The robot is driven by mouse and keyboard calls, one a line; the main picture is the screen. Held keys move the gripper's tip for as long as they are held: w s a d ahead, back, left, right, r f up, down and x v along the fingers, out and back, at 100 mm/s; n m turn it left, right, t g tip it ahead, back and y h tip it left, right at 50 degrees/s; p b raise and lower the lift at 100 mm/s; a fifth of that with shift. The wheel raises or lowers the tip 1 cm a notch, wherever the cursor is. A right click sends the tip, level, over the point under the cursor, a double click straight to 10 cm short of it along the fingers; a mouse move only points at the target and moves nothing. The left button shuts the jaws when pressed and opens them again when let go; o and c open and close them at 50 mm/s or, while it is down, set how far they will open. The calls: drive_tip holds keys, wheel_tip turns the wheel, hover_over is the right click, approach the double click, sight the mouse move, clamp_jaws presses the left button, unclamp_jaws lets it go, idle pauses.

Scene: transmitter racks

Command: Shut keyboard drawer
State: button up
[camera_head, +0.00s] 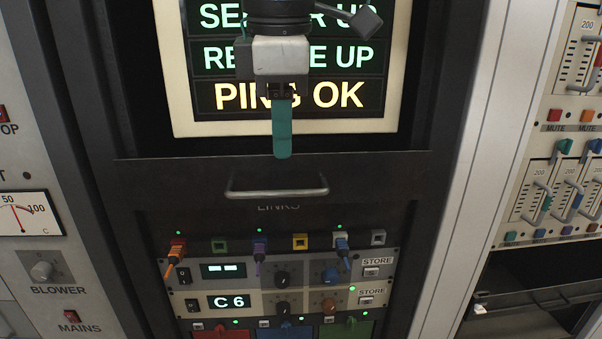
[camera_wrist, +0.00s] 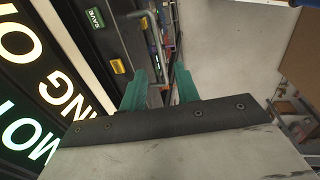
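The keyboard drawer has a plain dark front (camera_head: 380,180) below the screen, with a grey bar handle (camera_head: 277,192). In the wrist view the handle (camera_wrist: 155,15) shows beyond my fingers, and a green SAVE key (camera_wrist: 95,18) and an orange key (camera_wrist: 118,66) lie between it and the screen. The drawer looks pulled out; how far, I cannot tell. My gripper (camera_head: 282,152) points down in front of the screen, its fingertips near the drawer front's top edge and above the handle. In the wrist view its green fingers (camera_wrist: 160,88) are apart and empty.
A lit screen (camera_head: 350,95) stands behind my gripper. Below the drawer, a links panel (camera_head: 300,241) has coloured plugs, and knobs and switches (camera_head: 282,278) sit under it. Racks with a meter (camera_head: 25,213) and sliders (camera_head: 570,195) flank left and right. Open floor (camera_wrist: 235,50) shows in the wrist view.

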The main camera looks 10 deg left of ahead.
sight(284, 194)
drive_tip(key=f, duration=0.2)
drive_tip(key=w+f, duration=0.1)
drive_tip(key=f, duration=0.4)
drive_tip(key=shift+w+a+f, duration=0.15)
drive_tip(key=shift+w+f, duration=0.15)
drive_tip(key=shift+c, duration=0.3)
clamp_jaws()
